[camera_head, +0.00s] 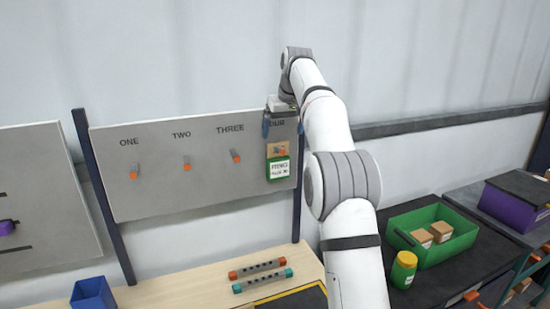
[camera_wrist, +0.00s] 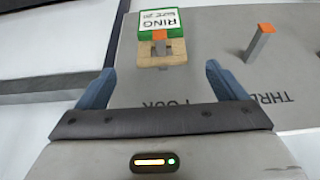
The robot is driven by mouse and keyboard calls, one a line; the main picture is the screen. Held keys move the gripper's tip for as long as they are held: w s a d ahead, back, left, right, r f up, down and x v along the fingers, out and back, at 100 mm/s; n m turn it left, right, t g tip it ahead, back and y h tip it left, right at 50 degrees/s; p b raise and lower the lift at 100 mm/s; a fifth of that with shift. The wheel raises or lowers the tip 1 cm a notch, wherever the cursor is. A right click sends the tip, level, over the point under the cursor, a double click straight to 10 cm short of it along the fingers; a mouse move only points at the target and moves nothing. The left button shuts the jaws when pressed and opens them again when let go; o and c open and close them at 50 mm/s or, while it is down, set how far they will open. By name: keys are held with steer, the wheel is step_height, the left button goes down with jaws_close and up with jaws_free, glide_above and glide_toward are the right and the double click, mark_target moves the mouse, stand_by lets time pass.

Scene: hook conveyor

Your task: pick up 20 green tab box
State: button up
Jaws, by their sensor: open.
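The green tab box (camera_head: 278,168) hangs on the hook under FOUR, at the right end of the grey board. It has a white label reading RING with smaller text and a tan tab on top. In the wrist view the green box (camera_wrist: 162,22) is at the top, with its tan tab (camera_wrist: 160,53) around the orange-tipped hook. My gripper (camera_head: 283,122) is just above the tab, in front of the FOUR lettering. In the wrist view its two blue fingers (camera_wrist: 158,82) are spread apart with nothing between them. The box lies beyond the fingertips, apart from them.
Empty orange-tipped hooks stand under ONE (camera_head: 134,172), TWO (camera_head: 187,164) and THREE (camera_head: 236,156). Below are a wooden table with two bars (camera_head: 262,275) and a blue bin (camera_head: 93,294). A green crate (camera_head: 468,240) with small boxes and a green-yellow jar (camera_head: 403,269) stand at right.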

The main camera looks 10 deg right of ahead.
mark_target(278, 144)
steer(key=x, duration=0.7)
steer(key=shift+w+a+f+p, duration=0.2)
steer(key=shift+w+p, duration=0.1)
steer(key=shift+w, duration=0.25)
steer(key=shift+r, duration=0.1)
steer(key=shift+c, duration=0.5)
steer(key=c, duration=1.2)
